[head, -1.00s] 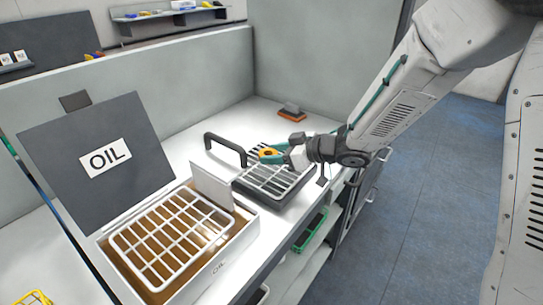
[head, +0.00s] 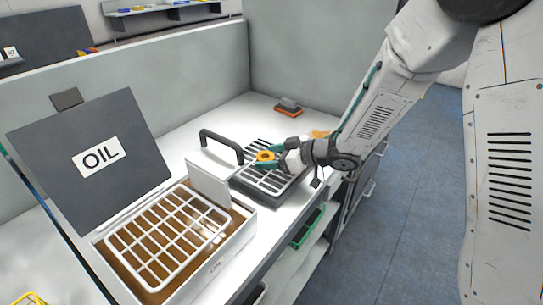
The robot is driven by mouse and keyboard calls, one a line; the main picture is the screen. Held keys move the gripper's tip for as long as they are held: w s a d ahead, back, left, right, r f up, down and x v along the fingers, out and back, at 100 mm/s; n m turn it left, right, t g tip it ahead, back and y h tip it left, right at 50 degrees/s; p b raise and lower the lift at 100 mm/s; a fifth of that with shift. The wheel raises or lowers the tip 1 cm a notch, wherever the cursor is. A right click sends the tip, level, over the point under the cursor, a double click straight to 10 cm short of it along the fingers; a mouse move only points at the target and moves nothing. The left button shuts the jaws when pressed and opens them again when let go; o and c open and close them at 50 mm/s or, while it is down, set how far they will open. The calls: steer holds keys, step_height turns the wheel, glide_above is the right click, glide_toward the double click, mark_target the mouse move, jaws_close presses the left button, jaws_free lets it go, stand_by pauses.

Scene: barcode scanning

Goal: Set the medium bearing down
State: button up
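My gripper (head: 266,159), with teal fingers, is at the middle of the picture, over the grey slatted tray (head: 258,186). Its fingers close around a small yellow-orange ring with a dark centre, which I take for the medium bearing (head: 265,156). The bearing is over the slats near the black handle; I cannot tell whether it touches them. The gripper hides part of the tray.
The oil box (head: 246,223) with a white wire basket (head: 128,235) and raised dark "OIL" lid (head: 140,140) stands left of the tray. A black handle (head: 222,139) rises behind. An orange-and-black item (head: 288,107) lies at the back. A blurred orange patch (head: 319,134) shows behind my wrist.

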steer(key=shift+r, duration=0.1)
steer(key=shift+s+d+r, duration=0.1)
steer(key=shift+d+r, duration=0.1)
steer(key=shift+d, duration=0.05)
steer(key=s+d+r+m+t+h, duration=0.1)
steer(key=s+d+r+m+h, duration=0.25)
steer(key=d, duration=0.55)
steer(key=s+d+r+m+t+h, duration=0.1)
steer(key=d+r+m+t+h, duration=0.1)
steer(key=d+r+h, duration=0.5)
steer(key=s+d+r+m+t+h, duration=0.1)
steer(key=s+d+r+m+h, duration=0.2)
steer(key=d, duration=0.7)
steer(key=s+a+m+g, duration=0.1)
steer(key=s+g, duration=0.3)
steer(key=s, duration=0.9)
steer(key=s+a+r+m+g+y, duration=0.1)
steer(key=s+m+g, duration=0.2)
steer(key=s, duration=1)
steer(key=shift+s+r+g, duration=0.2)
steer(key=shift+r+g, duration=0.05)
steer(key=shift+g, duration=0.65)
